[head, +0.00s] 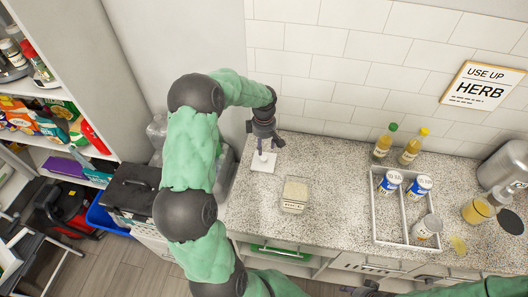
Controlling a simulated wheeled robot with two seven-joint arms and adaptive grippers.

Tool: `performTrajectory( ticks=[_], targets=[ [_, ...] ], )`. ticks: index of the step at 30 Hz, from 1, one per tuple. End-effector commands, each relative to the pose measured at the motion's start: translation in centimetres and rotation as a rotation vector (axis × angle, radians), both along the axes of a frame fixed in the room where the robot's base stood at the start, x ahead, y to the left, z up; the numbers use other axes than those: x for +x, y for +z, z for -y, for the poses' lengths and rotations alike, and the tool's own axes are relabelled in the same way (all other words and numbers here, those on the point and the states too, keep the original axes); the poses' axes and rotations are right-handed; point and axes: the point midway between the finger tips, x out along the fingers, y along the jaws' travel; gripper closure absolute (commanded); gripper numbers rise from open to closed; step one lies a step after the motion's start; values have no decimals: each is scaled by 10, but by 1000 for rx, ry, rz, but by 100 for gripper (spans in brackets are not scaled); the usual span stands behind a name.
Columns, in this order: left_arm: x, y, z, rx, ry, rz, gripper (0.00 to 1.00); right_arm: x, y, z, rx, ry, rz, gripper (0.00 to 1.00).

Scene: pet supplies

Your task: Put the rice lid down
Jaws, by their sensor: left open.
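A white square lid with a small knob, the rice lid (258,167), lies flat on the speckled counter near the tiled wall. My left gripper (266,146) is open just above it, with its fingers close around the knob; I cannot tell whether they touch it. A clear container of pale rice (295,194) stands uncovered on the counter to the right of the lid and nearer to me. My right gripper (367,288) shows only partly at the bottom edge, low in front of the counter, and its fingers are not clear.
A white divided tray (374,219) holds several white and blue cans on the counter's right. Two bottles (397,147) stand behind it. A jar (477,209) and a metal canister (505,166) are at far right. The counter between the rice container and the tray is clear.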

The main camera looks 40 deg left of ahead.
Motion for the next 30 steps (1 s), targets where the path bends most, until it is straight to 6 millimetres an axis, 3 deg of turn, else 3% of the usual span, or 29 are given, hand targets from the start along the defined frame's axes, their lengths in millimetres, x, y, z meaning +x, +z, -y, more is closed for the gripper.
performTrajectory(
  ticks=[3, 10, 30],
  targets=[
    [0, 23, 0, 2, -1, 2, 49, 0, 1, 0, 0, 0, 0, 60],
    [0, 45, 0, 0, 0, 0, 49, 0, 2, 0, 0, 0, 0, 60],
    [-1, 49, 0, -1, 0, -2, 49, 0, 3, 0, 0, 0, 0, 60]
  ],
)
